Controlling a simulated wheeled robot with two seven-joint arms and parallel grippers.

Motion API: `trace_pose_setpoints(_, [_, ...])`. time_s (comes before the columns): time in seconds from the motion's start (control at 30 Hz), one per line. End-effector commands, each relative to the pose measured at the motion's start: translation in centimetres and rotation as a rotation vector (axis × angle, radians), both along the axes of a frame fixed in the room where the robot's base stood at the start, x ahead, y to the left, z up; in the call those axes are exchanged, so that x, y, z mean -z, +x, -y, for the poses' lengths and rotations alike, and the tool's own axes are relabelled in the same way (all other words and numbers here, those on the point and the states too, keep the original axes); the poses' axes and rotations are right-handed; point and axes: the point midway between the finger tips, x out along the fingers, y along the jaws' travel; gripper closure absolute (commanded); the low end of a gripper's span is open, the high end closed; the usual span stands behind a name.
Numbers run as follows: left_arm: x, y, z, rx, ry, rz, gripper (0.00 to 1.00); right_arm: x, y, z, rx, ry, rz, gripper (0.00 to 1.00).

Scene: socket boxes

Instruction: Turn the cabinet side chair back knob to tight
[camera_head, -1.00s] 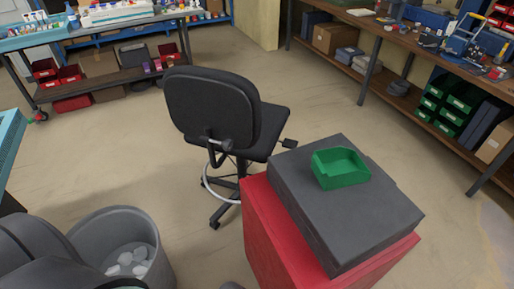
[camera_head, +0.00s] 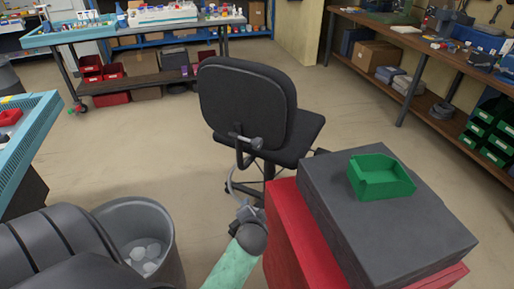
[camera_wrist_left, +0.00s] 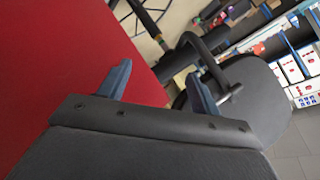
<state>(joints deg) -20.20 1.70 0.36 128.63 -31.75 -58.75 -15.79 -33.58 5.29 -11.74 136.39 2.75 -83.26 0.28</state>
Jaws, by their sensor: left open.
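The black office chair (camera_head: 246,100) stands in the middle of the room with its back towards me. The back knob (camera_head: 257,143) is a grey piece on the bracket low behind the backrest. It also shows in the left wrist view (camera_wrist_left: 232,90), beyond the fingers. My left gripper (camera_head: 246,210) is below and nearer than the knob, apart from it, beside the red cabinet (camera_head: 290,240). In the left wrist view its two fingers (camera_wrist_left: 158,88) are spread with nothing between them. My right gripper is not in view.
A dark grey case (camera_head: 345,225) lies on the cabinet with a green bin (camera_head: 380,178) on top. A grey waste bin (camera_head: 160,222) stands at the lower left. Workbenches line the back and right. The floor left of the chair is clear.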

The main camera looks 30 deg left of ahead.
Motion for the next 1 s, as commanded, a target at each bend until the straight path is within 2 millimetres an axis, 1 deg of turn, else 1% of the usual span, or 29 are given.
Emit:
trace_pose_setpoints(0.03, [-1.3,1.7,-1.1,0.002,0.079,0.042,0.36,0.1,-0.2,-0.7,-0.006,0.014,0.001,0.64])
trace_pose_setpoints(0.07, [-2.3,2.6,-1.8,0.005,0.136,0.065,0.36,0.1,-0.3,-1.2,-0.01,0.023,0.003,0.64])
trace_pose_setpoints(0.1, [-3.6,3.9,-2.7,0.01,0.217,0.095,0.36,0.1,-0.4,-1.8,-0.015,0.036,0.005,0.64])
trace_pose_setpoints(0.2, [-6.8,6.9,-4.5,0.027,0.428,0.151,0.36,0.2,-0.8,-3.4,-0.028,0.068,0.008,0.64])
trace_pose_setpoints(0.3, [-9.2,9.2,-5.4,0.048,0.606,0.178,0.36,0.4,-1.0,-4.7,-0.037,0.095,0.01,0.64])
trace_pose_setpoints(0.4, [-10.8,10.7,-5.9,0.063,0.73,0.186,0.36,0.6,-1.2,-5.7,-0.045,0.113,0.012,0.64])
trace_pose_setpoints(0.5, [-11.6,11.6,-6.0,0.075,0.801,0.188,0.36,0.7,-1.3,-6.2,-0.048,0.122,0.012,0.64])
trace_pose_setpoints(0.67, [-12.0,12.5,-6.4,0.08,0.828,0.188,0.36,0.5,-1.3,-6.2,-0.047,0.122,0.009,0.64])
trace_pose_setpoints(1.0, [-12.6,16.2,-9.2,0.078,0.825,0.188,0.36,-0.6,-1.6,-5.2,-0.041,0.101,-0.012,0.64])
